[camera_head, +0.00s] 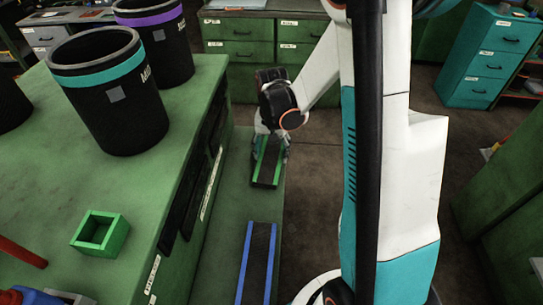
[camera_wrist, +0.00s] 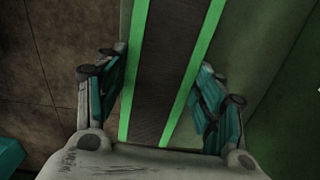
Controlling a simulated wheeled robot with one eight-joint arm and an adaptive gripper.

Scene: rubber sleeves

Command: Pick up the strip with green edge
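The strip with green edges (camera_head: 268,165) is dark with a bright green line along each long side. It lies on the green shelf beside the workbench in the head view. In the wrist view the strip (camera_wrist: 169,65) runs between the two fingers of my gripper (camera_wrist: 162,92). The fingers are spread, one on each side of the strip, with the left finger very close to its edge. I cannot tell whether either finger touches it. In the head view my gripper (camera_head: 270,146) is over the far part of the strip and hides its far end.
A blue-edged strip (camera_head: 257,265) lies nearer on the same shelf (camera_head: 233,215). The workbench (camera_head: 150,190) at left holds black bins with a teal band (camera_head: 110,105) and a purple band (camera_head: 165,45), plus a green square box (camera_head: 100,233). Drawer cabinets (camera_head: 255,50) stand behind. Brown floor is open at right.

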